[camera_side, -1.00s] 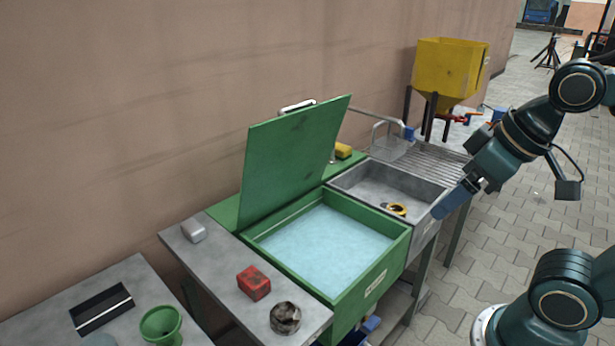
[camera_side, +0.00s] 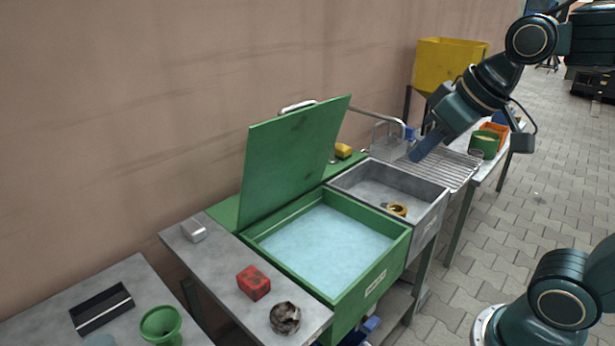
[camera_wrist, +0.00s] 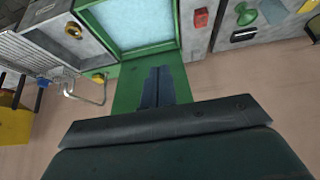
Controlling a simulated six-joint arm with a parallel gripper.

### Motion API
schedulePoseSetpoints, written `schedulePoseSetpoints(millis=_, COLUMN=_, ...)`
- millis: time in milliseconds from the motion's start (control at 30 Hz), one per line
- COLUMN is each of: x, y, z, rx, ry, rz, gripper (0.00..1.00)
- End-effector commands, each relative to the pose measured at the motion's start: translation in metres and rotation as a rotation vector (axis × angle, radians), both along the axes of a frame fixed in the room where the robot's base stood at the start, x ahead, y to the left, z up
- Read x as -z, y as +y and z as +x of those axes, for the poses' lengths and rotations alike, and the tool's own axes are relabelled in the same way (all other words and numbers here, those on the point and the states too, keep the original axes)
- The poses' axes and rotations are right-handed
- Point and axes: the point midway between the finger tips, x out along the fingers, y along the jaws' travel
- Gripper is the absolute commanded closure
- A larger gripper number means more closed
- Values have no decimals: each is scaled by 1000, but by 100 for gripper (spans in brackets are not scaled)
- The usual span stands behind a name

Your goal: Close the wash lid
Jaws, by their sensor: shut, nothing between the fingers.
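The green wash lid (camera_side: 292,160) stands open, tilted up at the back of the green wash tub (camera_side: 335,284), which holds pale blue liquid. The lid's surface faces the tub opening. In the side view my gripper (camera_side: 417,154) is shut and empty, above the back of the sink and drainboard, right of the lid and apart from it.
The sink (camera_side: 362,178) holds a yellow-and-black ring (camera_side: 397,209). The wall is close behind.

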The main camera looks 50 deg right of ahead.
Motion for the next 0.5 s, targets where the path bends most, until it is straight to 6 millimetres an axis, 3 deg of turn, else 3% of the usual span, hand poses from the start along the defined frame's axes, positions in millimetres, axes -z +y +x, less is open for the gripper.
schedulePoseSetpoints(millis=200, x=-32, y=-9, z=68, rx=3, ry=-52, rz=3, gripper=100)
schedulePoseSetpoints(millis=500, x=-61, y=-29, z=162, rx=6, ry=-129, rz=4, gripper=100)
